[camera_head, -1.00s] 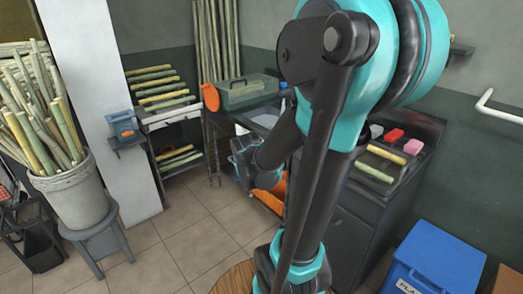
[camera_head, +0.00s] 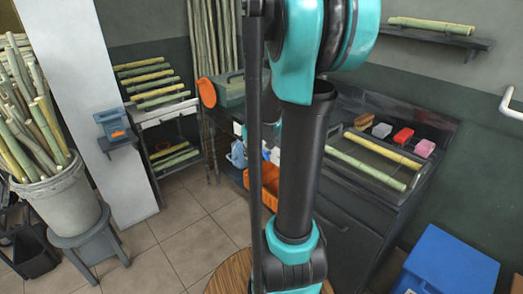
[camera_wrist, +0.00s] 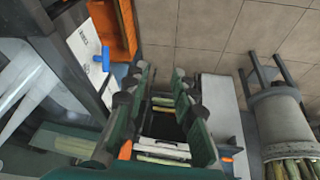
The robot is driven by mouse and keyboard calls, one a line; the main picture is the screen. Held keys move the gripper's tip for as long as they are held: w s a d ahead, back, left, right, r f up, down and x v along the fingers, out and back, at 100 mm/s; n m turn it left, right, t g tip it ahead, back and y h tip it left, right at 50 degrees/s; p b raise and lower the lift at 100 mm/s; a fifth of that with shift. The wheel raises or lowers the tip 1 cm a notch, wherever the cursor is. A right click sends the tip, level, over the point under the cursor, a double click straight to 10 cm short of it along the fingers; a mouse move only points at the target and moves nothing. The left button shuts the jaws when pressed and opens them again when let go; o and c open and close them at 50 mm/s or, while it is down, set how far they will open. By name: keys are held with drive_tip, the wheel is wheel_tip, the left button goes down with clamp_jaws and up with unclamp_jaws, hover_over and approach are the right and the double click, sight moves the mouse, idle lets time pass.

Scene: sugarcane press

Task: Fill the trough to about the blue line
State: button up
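My gripper (camera_wrist: 161,78) shows in the wrist view as two dark green-grey fingers. They are apart, with nothing held between them. A rack with cane pieces (camera_wrist: 162,158) shows in the gap, farther off. I cannot make out the trough or its blue line for certain in either view. In the wrist view a blue handle (camera_wrist: 104,58) stands against a white labelled panel (camera_wrist: 88,52), left of the fingers. In the head view my arm covers the middle of the workbench, and my gripper is hidden.
A blue bin (camera_head: 450,262) stands at front right. A cane bucket (camera_head: 62,200) stands on a stool at left. The tiled floor (camera_head: 195,238) between is clear.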

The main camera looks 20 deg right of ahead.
drive_tip(key=n, duration=0.1)
approach(262, 150)
drive_tip(key=x, duration=1.1)
drive_tip(key=shift+w+d, duration=0.1)
clamp_jaws()
